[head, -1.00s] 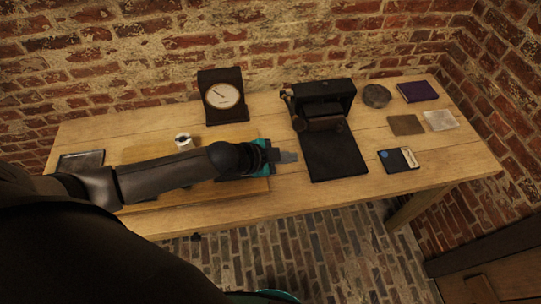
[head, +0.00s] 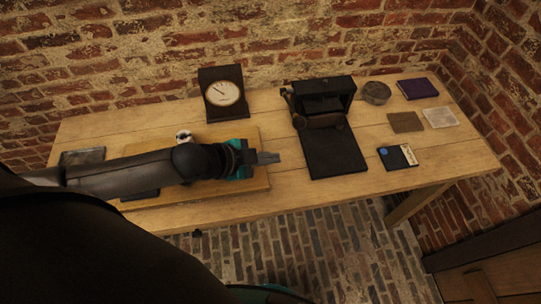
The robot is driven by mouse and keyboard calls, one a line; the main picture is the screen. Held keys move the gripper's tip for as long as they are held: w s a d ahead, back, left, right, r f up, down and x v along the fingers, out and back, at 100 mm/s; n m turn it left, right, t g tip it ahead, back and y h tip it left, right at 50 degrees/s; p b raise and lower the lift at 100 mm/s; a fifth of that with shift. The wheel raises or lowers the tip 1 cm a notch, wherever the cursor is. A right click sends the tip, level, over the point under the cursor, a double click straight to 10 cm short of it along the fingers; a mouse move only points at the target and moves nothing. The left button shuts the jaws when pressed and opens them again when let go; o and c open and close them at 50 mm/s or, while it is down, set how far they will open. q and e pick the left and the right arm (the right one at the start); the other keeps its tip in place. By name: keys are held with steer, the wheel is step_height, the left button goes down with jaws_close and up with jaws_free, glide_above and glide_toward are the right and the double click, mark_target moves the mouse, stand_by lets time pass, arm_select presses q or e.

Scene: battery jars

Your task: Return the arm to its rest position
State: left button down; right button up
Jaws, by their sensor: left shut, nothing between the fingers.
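My left arm comes in from the left over the wooden table (head: 215,210). Its gripper (head: 268,158) is shut and empty, with its grey fingers pointing right above the right end of a wooden board (head: 250,186). The gripper is left of a black folding device (head: 335,155) and does not touch it. My arm hides much of the board and part of a white, round-topped item (head: 184,136) behind it.
A dark clock-like dial (head: 223,93) stands at the back. At the right are a round tin (head: 376,92), a purple book (head: 417,89), two flat squares (head: 405,122) and a dark card (head: 397,157). A dark flat tray (head: 82,157) lies at the left.

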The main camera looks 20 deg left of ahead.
arm_select(q)
steer(key=shift+d, duration=0.1)
stand_by(0.4)
steer(key=s+d+n+g+y, duration=0.1)
steer(key=s+d+n+y, duration=0.1)
steer(key=s+d+n, duration=0.25)
steer(key=s+a+n+g+y, duration=0.45)
steer(key=s+n, duration=0.25)
steer(key=s, duration=0.4)
step_height(320, 180, down, 28)
steer(key=s+b, duration=0.1)
steer(key=b, duration=0.7)
steer(key=s+a+f+g+b, duration=0.1)
steer(key=s+f+b, duration=0.3)
steer(key=s+f, duration=0.4)
steer(key=s+a+f+g+b, duration=0.1)
steer(key=s+a+f+b, duration=0.1)
steer(key=s+f, duration=0.6)
step_height(320, 180, down, 6)
steer(key=shift+a+f+h+b, duration=0.1)
steer(key=shift+a+h+b, duration=0.2)
steer(key=shift+b, duration=0.6)
